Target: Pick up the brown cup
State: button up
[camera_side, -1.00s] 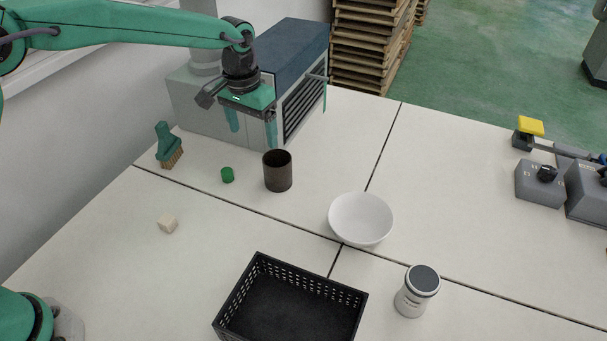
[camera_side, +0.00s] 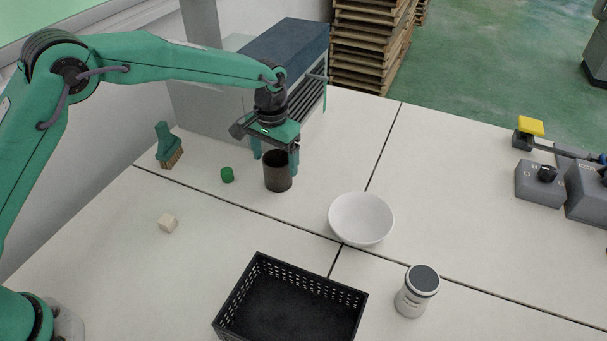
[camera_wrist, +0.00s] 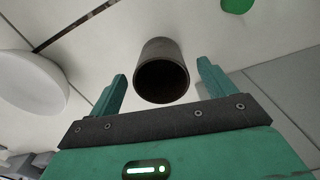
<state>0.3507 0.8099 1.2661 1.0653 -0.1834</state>
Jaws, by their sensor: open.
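The dark brown cup (camera_side: 278,175) stands upright on the white table in the side view. My gripper (camera_side: 275,160) is open just over it, with one finger on the left of the cup's rim and one on the right. The right finger hides part of the rim. In the wrist view the cup (camera_wrist: 162,72) shows its open mouth, beyond and between my two spread green fingers (camera_wrist: 160,88). There is a gap on each side, and nothing is held.
A white bowl (camera_side: 361,218) stands right of the cup. A grey-blue machine (camera_side: 285,50) stands close behind.

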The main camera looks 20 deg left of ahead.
aim_at(276, 174)
jog(key=shift+f, duration=2.65)
jog(key=c, duration=1.1)
jog(key=shift+r, duration=0.15)
jog(key=shift+r, duration=0.55)
jog(key=r, duration=0.3)
jog(key=shift+s+d+r, duration=0.1)
jog(key=shift+s+d, duration=0.1)
jog(key=s+d+r, duration=0.2)
jog(key=s, duration=0.1)
jog(key=s+d+r, duration=0.4)
jog(key=s+d, duration=0.1)
jog(key=shift+s+r, duration=0.25)
jog(key=shift+s, duration=0.05)
